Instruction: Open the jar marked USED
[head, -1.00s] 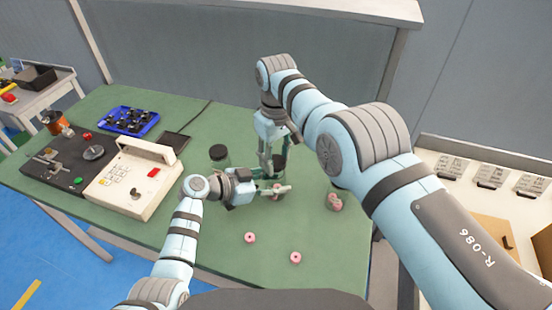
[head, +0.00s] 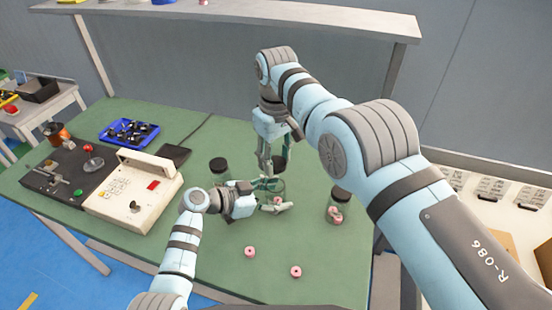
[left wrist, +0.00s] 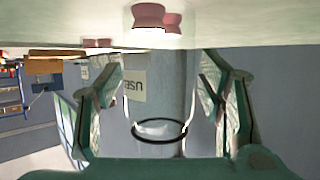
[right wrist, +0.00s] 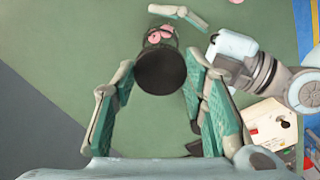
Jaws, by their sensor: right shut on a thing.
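The glass jar (head: 267,187) stands on the green table with pink spools inside. In the left wrist view its label (left wrist: 134,86), partly in sight, reads "USE" upside down, and its dark-ringed mouth (left wrist: 160,131) looks uncovered. My left gripper (head: 284,197) is open, with a finger on either side of the jar, apart from the glass. My right gripper (head: 272,168) comes down from above, shut on the black lid (right wrist: 160,72), which shows just above the jar in the head view (head: 281,162).
Another black-lidded jar (head: 219,172) stands left of the grippers. A third lidded jar (head: 338,207) with pink spools stands to the right. Two loose pink spools (head: 250,252) (head: 296,272) lie at the front. The winder (head: 133,190) and blue tray (head: 129,132) are at left.

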